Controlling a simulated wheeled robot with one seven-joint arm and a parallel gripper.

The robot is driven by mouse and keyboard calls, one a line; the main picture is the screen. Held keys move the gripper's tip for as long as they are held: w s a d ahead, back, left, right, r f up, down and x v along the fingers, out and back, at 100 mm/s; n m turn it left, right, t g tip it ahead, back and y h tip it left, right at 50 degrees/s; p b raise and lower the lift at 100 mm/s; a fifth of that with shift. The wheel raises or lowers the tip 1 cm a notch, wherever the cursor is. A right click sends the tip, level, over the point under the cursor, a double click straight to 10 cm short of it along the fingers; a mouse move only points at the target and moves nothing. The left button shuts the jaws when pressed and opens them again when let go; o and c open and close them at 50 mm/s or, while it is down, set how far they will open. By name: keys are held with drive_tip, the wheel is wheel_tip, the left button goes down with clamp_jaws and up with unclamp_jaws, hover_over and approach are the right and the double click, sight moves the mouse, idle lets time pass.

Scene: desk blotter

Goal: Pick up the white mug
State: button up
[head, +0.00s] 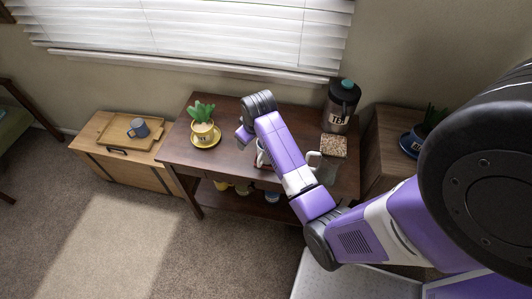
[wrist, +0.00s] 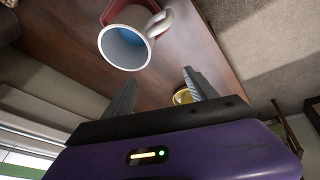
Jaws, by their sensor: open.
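The white mug (wrist: 109,43) has a blue inside and a white handle, and it shows near the top of the wrist view. It is on or beside a red flat thing (wrist: 118,8) on the brown table. In the head view the mug (head: 260,159) is mostly hidden behind my purple arm. My gripper (wrist: 158,90) is open, with its two fingers apart and nothing between them. The mug is beyond the fingertips, apart from them. In the head view my gripper (head: 243,134) is above the table, left of the mug.
A yellow potted plant (head: 203,131) on a yellow saucer stands left of my gripper. A dark canister (head: 339,107) and a speckled block (head: 333,146) stand at the right. The table's front left is clear.

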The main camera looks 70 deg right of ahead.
sight(262, 161)
drive_tip(key=s+g+y, duration=0.1)
drive_tip(key=s+a+g+y, duration=0.1)
drive_tip(key=s, duration=0.1)
drive_tip(key=s+a+g, duration=0.1)
drive_tip(key=shift+s+a+f+n+y, duration=0.1)
drive_tip(key=shift+s+f+n+y, duration=0.2)
drive_tip(key=shift+f+n+y, duration=0.1)
drive_tip(key=shift+s+a+f, duration=0.1)
drive_tip(key=shift+s+f, duration=0.05)
wheel_tip(262, 161, down, 7)
drive_tip(key=shift+f, duration=0.2)
drive_tip(key=shift+c, duration=0.3)
clamp_jaws()
